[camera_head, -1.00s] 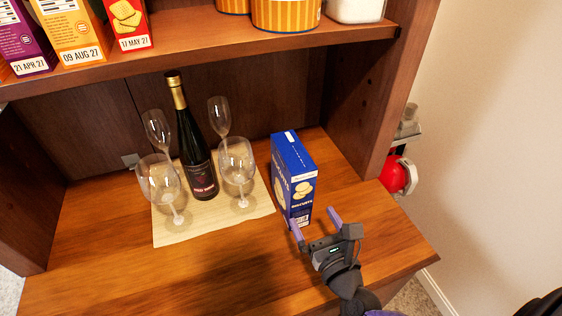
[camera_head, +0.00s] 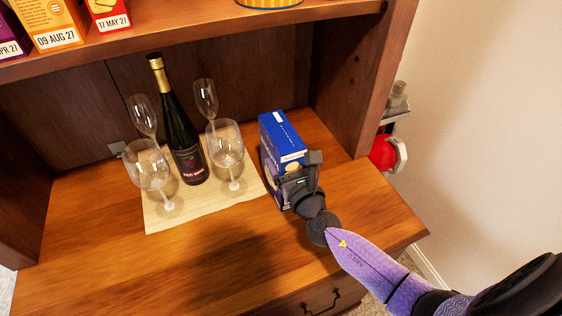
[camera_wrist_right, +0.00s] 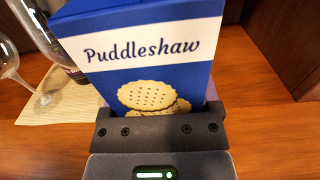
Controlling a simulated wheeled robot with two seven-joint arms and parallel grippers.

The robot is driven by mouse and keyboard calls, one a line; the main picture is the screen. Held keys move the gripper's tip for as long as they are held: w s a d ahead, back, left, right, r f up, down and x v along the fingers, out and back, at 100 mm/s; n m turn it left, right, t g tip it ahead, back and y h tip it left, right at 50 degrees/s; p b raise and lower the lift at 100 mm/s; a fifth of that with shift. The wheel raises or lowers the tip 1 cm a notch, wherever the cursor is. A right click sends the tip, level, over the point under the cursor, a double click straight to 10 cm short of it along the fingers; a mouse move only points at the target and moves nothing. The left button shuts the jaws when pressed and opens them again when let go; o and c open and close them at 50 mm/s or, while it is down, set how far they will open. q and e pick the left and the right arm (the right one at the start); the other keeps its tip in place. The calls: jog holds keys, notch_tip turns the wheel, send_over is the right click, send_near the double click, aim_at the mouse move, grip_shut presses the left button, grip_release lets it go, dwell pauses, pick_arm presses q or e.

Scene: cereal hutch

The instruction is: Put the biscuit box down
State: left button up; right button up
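The blue biscuit box (camera_head: 281,136) stands upright on the wooden counter, just right of the mat. In the right wrist view the box (camera_wrist_right: 145,50) fills the middle, with its "Puddleshaw" label and biscuit picture facing me. My right gripper (camera_head: 295,185) is at the box's near face, with the box between its fingers. The finger bases (camera_wrist_right: 160,125) lie close to both sides of the box. The fingertips are mostly hidden, so I cannot tell whether they press on it. My left gripper is not in view.
A woven mat (camera_head: 190,213) left of the box holds a dark wine bottle (camera_head: 186,145) and several glasses, one wine glass (camera_head: 226,147) nearest the box. A shelf (camera_head: 200,40) hangs above, with a side wall (camera_head: 350,90) to the right. The front counter is clear.

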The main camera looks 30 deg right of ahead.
grip_shut()
